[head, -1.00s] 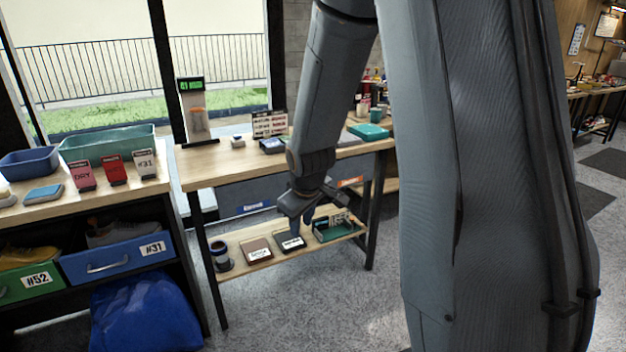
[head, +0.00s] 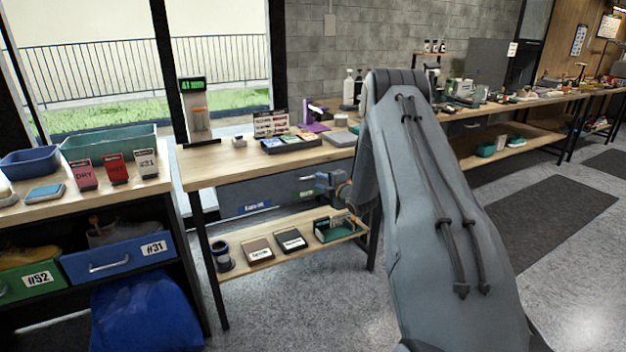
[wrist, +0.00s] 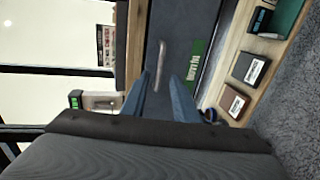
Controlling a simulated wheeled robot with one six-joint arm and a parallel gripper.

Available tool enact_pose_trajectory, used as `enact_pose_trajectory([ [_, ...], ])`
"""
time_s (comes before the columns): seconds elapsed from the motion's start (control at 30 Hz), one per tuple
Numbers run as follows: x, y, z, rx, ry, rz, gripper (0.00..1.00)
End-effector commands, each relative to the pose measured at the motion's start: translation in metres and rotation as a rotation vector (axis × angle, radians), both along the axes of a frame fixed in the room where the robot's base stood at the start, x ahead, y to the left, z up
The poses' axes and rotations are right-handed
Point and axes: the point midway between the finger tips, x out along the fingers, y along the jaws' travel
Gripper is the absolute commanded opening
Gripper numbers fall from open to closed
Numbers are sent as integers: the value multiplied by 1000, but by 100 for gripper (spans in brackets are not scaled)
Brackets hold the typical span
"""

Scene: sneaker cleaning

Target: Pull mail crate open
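A grey-blue crate with a bar handle and a green label sits under the tabletop; I take it as the mail crate (head: 288,189). Its front (wrist: 178,30) fills the middle of the wrist view, and its handle (wrist: 161,58) stands out from it, closed in line with the bench. My gripper (head: 324,182) is at the right side of this front in the head view. In the wrist view my gripper (wrist: 160,80) is open, its two blue fingers on either side of the handle's near end. I cannot tell if they touch it.
A lower shelf (head: 285,247) beneath the crates holds a brown box (head: 257,250), a black box (head: 290,239) and a green tray (head: 335,230). The bench top (head: 215,167) overhangs above. The floor in front is clear.

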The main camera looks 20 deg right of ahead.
Motion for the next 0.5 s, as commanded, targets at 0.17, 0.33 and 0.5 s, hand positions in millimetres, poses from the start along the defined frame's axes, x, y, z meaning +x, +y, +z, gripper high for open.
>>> enact_pose_trajectory([
  [0.17,27,2,-6,0,0,1,27],
  [0.33,50,3,-11,1,1,1,27],
  [0.5,63,4,-13,3,1,-1,27],
])
